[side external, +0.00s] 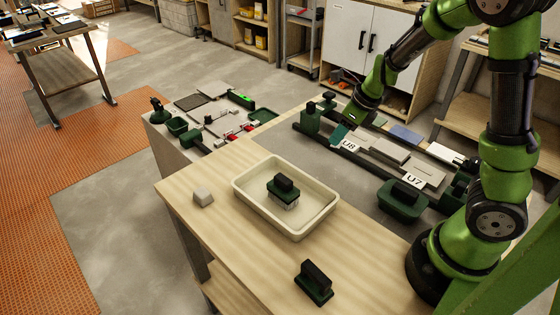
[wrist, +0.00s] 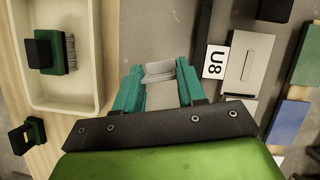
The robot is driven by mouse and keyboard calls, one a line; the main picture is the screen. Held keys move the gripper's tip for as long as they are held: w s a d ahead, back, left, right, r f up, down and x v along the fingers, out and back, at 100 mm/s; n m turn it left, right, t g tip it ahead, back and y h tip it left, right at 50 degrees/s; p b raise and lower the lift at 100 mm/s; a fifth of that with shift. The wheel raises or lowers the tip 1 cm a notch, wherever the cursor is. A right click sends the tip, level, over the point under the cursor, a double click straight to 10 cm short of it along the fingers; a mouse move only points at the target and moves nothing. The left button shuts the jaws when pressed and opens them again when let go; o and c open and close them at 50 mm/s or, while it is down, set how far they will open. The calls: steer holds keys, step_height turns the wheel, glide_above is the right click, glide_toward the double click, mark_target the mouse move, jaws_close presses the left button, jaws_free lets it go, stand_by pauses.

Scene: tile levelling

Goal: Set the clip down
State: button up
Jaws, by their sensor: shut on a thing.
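My gripper (wrist: 160,86) has two teal fingers shut on a small pale grey clip (wrist: 160,72), with the clip between the fingertips in the wrist view. In the side external view my gripper (side external: 340,133) is low over the dark work strip, close to the U8 label (side external: 349,146). The clip cannot be made out there. In the wrist view the U8 label (wrist: 214,62) lies to the right of the clip, beside a grey slotted tile (wrist: 250,60). I cannot tell whether the clip touches anything below it.
A cream tray (side external: 246,203) holding a green-and-black brush (side external: 285,190) stands on the wooden bench. A pale block (side external: 203,196) and a black-handled green tool (side external: 314,283) lie outside it. A green tub (side external: 402,203) sits near the U7 label (side external: 413,181). The bench's front is largely clear.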

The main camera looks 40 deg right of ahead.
steer(key=s+a+r+n+g+y, duration=0.1)
steer(key=s+r+n+g+y, duration=0.25)
steer(key=s+n, duration=0.85)
steer(key=w+f+n, duration=0.1)
steer(key=f, duration=0.2)
steer(key=w+f+n, duration=0.1)
steer(key=f, duration=0.3)
steer(key=f+n+g, duration=0.1)
steer(key=f, duration=0.2)
steer(key=shift+w+f, duration=0.3)
steer(key=shift+w, duration=0.1)
steer(key=shift+f, duration=0.1)
steer(key=o, duration=1)
